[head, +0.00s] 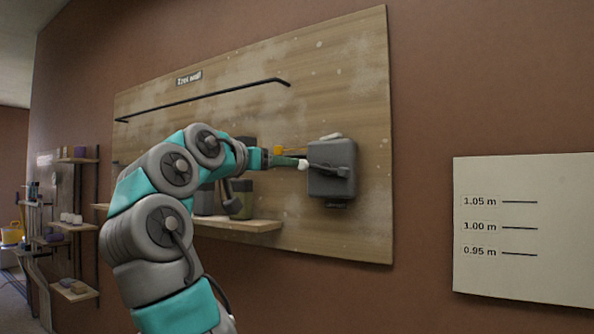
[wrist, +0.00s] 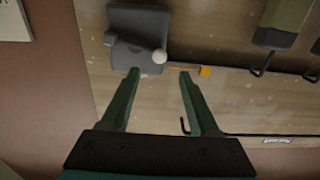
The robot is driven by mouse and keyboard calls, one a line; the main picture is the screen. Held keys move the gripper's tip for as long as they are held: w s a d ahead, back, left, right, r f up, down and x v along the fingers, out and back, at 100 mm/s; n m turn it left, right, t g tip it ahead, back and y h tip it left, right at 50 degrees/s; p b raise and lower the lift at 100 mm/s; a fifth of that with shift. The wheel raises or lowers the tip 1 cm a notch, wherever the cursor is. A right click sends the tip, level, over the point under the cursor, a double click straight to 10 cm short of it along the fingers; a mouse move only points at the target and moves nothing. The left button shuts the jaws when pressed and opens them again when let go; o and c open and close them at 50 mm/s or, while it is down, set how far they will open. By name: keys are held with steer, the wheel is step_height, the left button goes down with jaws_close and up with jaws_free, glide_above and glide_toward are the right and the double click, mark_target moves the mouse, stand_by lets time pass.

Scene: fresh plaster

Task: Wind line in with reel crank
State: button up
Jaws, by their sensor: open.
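The grey box-shaped reel (head: 332,178) is fixed to the wooden board, and also shows in the wrist view (wrist: 138,25). A dark crank arm lies across its front. The pale round crank knob (head: 302,164) is at the reel's left side; it also shows in the wrist view (wrist: 160,56). My gripper (wrist: 158,72) is open, its two green fingers spread, with the knob just beyond and between the tips. I see no contact. In the head view my gripper (head: 296,161) is beside the reel. A small yellow tag (wrist: 205,71) is at the end of a thin line.
The wooden board (head: 340,80) carries a long black rail (head: 205,99). A ledge (head: 245,225) with dark containers (head: 241,200) is below my arm. A pale panel (head: 525,225) with height marks is at right. Shelves (head: 75,225) stand far left.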

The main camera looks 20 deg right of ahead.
mark_target(301, 165)
steer(key=p+x, duration=0.1)
steer(key=x, duration=0.6)
steer(key=shift+w+d, duration=0.2)
steer(key=shift+d, duration=0.15)
jaws_close()
stand_by(0.3)
